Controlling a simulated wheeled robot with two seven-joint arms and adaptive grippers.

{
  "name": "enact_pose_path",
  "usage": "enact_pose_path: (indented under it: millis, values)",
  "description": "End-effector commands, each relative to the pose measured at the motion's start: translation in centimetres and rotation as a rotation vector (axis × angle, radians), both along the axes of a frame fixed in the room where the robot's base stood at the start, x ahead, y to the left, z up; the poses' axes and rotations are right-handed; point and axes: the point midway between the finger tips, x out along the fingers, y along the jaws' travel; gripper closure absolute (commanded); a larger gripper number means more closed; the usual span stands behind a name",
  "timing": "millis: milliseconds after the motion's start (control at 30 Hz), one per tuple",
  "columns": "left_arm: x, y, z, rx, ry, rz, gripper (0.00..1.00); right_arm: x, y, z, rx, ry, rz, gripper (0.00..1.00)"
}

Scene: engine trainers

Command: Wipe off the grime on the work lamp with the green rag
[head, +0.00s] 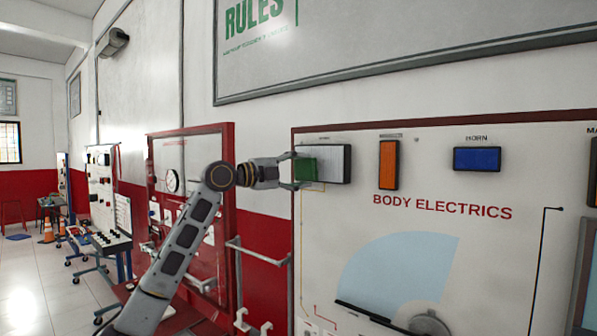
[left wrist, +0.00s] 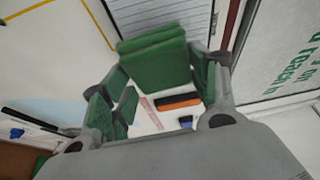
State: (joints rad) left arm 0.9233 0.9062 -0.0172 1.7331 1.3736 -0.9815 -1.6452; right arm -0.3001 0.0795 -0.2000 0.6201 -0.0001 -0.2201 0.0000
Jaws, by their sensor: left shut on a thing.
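My left gripper (head: 296,170) is shut on the green rag (head: 306,169), a small folded block between its fingertips. In the left wrist view the rag (left wrist: 158,62) sits between the two fingers of the gripper (left wrist: 167,76). The rag is in front of the left part of a pale grey, ribbed rectangular lamp (head: 336,164) at the board's upper left, which looks like the work lamp. The ribbed face also shows in the left wrist view (left wrist: 190,14). I cannot tell whether the rag touches it. I cannot make out grime. My right gripper is not in view.
The lamp is on a white "BODY ELECTRICS" board (head: 480,250) with an orange block (head: 389,165) and a blue block (head: 477,159) to its right. A red-framed panel (head: 228,190) stands left of the board. Open floor (head: 35,280) lies at far left.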

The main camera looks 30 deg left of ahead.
Motion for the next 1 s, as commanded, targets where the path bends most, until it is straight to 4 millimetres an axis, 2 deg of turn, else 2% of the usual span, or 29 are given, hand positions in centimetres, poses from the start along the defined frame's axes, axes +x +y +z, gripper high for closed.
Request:
enact_pose_path:
  millis: [1000]
  values:
    - [1.2,-0.1,0.1,0.000,-0.001,0.000,0.59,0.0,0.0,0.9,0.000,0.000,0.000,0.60]
